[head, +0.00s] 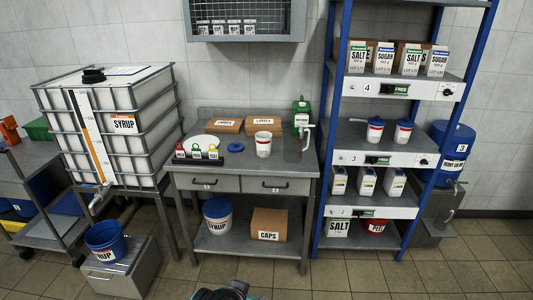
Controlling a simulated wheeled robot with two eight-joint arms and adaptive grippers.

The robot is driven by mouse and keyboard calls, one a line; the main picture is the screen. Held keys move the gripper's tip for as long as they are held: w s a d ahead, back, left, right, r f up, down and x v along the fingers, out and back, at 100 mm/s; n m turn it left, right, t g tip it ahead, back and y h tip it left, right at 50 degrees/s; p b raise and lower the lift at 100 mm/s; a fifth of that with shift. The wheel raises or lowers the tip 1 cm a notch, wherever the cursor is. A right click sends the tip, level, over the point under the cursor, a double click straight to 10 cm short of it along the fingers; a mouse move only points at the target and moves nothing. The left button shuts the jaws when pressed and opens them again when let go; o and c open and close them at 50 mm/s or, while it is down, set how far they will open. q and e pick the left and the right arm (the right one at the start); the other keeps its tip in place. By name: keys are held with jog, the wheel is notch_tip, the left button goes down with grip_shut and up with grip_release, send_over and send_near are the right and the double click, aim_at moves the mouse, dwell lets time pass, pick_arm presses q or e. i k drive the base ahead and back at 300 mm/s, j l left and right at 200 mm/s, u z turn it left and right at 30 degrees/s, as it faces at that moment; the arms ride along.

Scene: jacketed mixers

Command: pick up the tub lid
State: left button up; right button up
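A small round blue lid (236,147) lies flat on the grey worktable (213,167), left of an open-topped white tub (263,144) with red print. The lid and the tub stand apart, with bare tabletop between them. Neither of my grippers is in view.
The table also holds a white plate (204,141), small coloured-top bottles (196,151), two cardboard label boxes (265,125) and a green container (301,116). The blue-framed rack (328,135) stands right; a caged syrup tank (125,150) stands left. The floor before the table is partly clear.

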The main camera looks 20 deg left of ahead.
aim_at(235, 148)
jog(key=i+l, duration=0.1)
jog(key=l, duration=0.25)
jog(key=i+l, duration=0.1)
jog(key=l, duration=0.25)
jog(key=i+l, duration=0.1)
jog(key=l, duration=0.3)
jog(key=i+l, duration=0.1)
jog(key=l, duration=0.25)
jog(key=u, duration=1.35)
jog(key=i, duration=0.1)
